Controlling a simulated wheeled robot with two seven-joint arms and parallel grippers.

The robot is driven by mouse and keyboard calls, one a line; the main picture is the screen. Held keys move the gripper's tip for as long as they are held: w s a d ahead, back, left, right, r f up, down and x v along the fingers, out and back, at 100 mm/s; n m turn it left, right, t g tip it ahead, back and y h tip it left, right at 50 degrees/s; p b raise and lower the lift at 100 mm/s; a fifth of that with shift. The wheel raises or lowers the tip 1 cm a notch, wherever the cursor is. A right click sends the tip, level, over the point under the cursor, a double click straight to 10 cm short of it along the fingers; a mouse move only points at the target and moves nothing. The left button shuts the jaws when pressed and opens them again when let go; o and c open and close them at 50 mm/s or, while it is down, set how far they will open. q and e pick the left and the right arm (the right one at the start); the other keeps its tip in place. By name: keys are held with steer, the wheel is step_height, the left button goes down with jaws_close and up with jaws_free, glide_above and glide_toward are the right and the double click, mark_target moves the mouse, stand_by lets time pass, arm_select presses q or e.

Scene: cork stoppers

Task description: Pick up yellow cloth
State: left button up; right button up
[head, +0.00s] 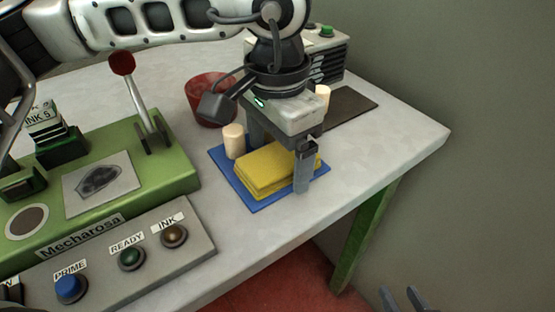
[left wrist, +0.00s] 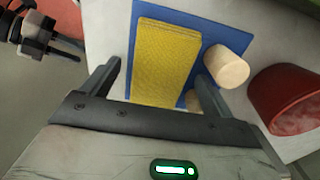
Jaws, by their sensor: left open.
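The yellow cloth (head: 264,170) lies folded in a flat stack on a blue mat (head: 232,181) on the table. My left gripper (head: 281,166) is open above the cloth, pointing down, with one finger near the cloth's right side. In the left wrist view, the cloth (left wrist: 165,58) lies between and beyond the two spread fingers of the left gripper (left wrist: 158,74). No grip on it shows. My right gripper (head: 403,298) shows only its two separated fingertips at the bottom edge, away from the table and empty.
A cork stopper (head: 234,140) stands beside the cloth at the mat's left edge; another stopper (head: 323,93) stands behind my gripper. A red bowl (head: 204,104) is behind the mat. A green machine (head: 170,172) with a lever (head: 137,90) and a button panel (head: 190,262) fill the left.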

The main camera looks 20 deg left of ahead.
mark_target(279, 157)
arm_select(q)
steer(key=c, duration=1.1)
steer(key=shift+o, duration=0.2)
steer(key=shift+r, duration=0.2)
arm_select(e)
steer(key=shift+f, duration=0.1)
arm_select(q)
steer(key=shift+r, duration=0.25)
step_height(279, 157, up, 2)
steer(key=shift+r, duration=0.25)
steer(key=s+r, duration=0.4)
steer(key=r, duration=0.1)
steer(key=shift+s+a+r+p, duration=0.1)
steer(key=shift+s+a+p, duration=0.1)
steer(key=shift+p, duration=0.1)
steer(key=s+r, duration=0.4)
steer(key=s, duration=0.5)
steer(key=shift+s+a+r, duration=0.25)
steer(key=shift+s+a, duration=0.05)
steer(key=shift+a, duration=0.05)
